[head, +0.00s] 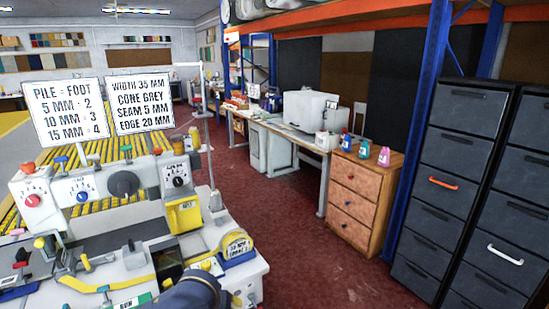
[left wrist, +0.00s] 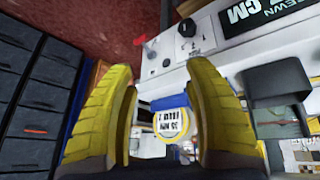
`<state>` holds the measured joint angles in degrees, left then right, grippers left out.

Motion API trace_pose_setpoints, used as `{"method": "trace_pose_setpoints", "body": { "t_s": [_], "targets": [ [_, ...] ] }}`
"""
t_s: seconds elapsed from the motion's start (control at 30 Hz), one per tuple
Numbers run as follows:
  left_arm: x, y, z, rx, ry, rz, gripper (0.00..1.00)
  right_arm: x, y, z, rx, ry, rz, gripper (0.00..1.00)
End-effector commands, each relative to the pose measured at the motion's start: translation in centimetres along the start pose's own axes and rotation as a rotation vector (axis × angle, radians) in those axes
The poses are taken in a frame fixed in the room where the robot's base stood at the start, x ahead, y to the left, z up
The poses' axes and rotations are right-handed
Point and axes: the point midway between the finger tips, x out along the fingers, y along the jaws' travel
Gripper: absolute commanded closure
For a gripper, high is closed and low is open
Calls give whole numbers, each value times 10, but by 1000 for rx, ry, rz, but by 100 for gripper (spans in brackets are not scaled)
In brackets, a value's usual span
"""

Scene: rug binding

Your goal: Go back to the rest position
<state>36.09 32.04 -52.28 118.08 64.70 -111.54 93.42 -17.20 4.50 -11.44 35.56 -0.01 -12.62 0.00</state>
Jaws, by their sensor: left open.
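In the left wrist view, my left gripper (left wrist: 163,75) shows two yellow fingers spread wide apart with nothing held between them. Beyond the gap is a round yellow-rimmed roll with a white label (left wrist: 178,125) and a blue part, apart from the fingers. A yellow roll on a blue holder (head: 237,245) stands at the right front of the binding machine (head: 130,205) in the head view. A dark rounded part at the bottom of the head view seems to be my arm; no fingers show there. My right gripper is in neither view.
Two signs (head: 62,108) (head: 140,102) stand above the machine's dials. A wooden drawer unit (head: 362,195) with several bottles and dark filing cabinets (head: 440,190) stand at the right. A workbench with a white printer (head: 310,110) is behind. The red floor (head: 300,255) between is clear.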

Motion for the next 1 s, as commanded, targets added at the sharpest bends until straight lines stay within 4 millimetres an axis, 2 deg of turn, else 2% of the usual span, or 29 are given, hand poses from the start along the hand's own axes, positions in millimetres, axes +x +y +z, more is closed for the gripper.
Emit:
{"method": "trace_pose_setpoints", "body": {
  "t_s": [0.03,0.2,0.37,0.47,0.67,1.0],
  "targets": [
    [3,10,13,31,10,27,48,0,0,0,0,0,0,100],
    [5,26,41,138,75,72,48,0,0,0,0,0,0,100],
    [4,27,68,221,136,76,48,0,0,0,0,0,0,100],
    [1,21,85,266,169,56,48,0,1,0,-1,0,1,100],
    [-7,-7,123,355,208,-35,48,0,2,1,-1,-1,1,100],
    [-36,-85,203,523,150,-285,48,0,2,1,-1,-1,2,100]
  ]
}}
